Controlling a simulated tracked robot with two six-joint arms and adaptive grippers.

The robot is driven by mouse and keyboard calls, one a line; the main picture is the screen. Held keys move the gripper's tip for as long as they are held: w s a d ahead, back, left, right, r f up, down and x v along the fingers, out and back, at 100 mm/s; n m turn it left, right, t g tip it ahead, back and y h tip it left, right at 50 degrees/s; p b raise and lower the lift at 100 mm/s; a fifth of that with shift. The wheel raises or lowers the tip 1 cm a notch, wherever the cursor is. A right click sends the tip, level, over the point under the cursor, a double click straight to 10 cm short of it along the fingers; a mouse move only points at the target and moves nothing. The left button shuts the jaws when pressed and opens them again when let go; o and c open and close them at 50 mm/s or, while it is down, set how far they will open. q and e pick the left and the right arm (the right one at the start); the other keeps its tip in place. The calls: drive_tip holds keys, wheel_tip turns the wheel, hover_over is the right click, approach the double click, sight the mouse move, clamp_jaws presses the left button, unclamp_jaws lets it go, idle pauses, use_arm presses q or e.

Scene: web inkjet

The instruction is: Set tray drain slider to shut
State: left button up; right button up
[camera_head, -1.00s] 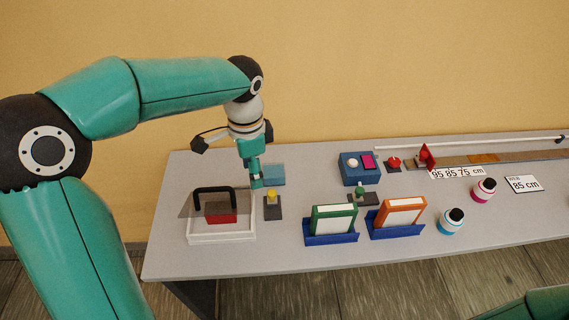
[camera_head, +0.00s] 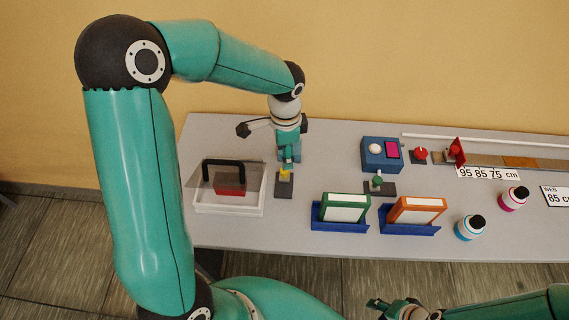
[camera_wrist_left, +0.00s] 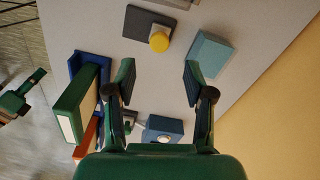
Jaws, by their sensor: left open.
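A small yellow knob (camera_head: 285,175) stands on a dark plate (camera_head: 284,190), right of the white tray (camera_head: 228,210); it looks like the drain slider, though I cannot read a marking on it. In the left wrist view the yellow knob (camera_wrist_left: 159,41) and its dark plate (camera_wrist_left: 138,24) lie beyond my fingertips. My left gripper (camera_head: 287,160) is open and empty, pointing down just behind the knob; its spread fingers show in the left wrist view (camera_wrist_left: 158,78). My right gripper (camera_head: 402,308) is at the bottom edge of the head view, its jaws unclear.
A teal block (camera_wrist_left: 210,55) lies close beside the knob's plate. The tray has a black handle (camera_head: 222,165) and a red block inside. A blue box (camera_head: 381,153), a green-knob plate (camera_head: 380,188), green and orange framed stands and bottles are to the right.

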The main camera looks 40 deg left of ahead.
sight(284, 174)
use_arm(q)
wheel_tip(284, 174, down, 7)
drive_tip(key=shift+r, duration=0.15)
clamp_jaws()
idle(0.4)
